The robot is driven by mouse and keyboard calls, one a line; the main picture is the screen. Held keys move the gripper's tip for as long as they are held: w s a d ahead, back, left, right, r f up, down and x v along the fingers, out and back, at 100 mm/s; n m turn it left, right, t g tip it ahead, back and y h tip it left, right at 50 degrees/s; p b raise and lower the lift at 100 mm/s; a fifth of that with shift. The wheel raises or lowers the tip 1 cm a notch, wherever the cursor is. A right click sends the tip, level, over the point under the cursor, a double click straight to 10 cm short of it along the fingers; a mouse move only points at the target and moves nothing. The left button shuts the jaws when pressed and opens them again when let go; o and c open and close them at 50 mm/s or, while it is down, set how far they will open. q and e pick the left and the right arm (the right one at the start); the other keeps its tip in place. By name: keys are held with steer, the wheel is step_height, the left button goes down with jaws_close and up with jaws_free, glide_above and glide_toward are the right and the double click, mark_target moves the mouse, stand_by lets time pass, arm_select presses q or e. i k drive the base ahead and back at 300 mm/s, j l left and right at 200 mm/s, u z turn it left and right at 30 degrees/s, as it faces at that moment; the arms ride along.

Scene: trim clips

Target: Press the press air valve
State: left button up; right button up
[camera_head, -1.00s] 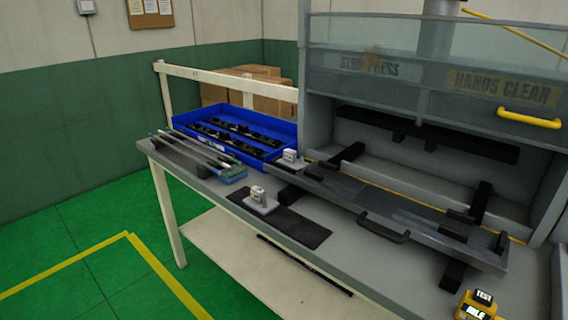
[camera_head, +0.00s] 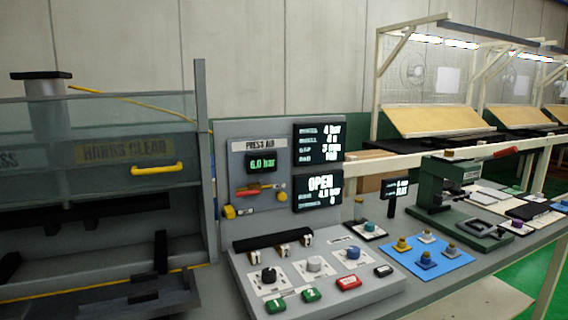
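The grey panel labelled PRESS AIR (camera_head: 235,148) stands upright at the middle of the view. Its small display (camera_head: 261,163) reads 6.0 bar in green. Below the display is a valve with a red and orange lever (camera_head: 258,189) lying roughly level. A yellow knob (camera_head: 229,211) sits at the panel's lower left, and another yellow part (camera_head: 282,197) is at the lever's right. Neither of my grippers is in view, and nothing touches the valve.
In front of the panel is a sloped console (camera_head: 318,283) with knobs, switches and buttons. Left is the press with its clear guard and yellow handle (camera_head: 158,168). Two dark screens (camera_head: 318,192) adjoin the panel; one shows OPEN. A blue mat (camera_head: 427,256) with brass-coloured fittings lies right.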

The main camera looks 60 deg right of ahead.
mark_target(256, 191)
steer(key=z, duration=2.4)
steer(key=u, duration=2.4)
steer(key=z, duration=0.7)
steer(key=i+l+z, duration=0.1)
steer(key=z, duration=0.3)
steer(key=i+z, duration=0.25)
steer(key=z, duration=0.15)
steer(key=i+z, duration=0.15)
steer(key=z, duration=0.3)
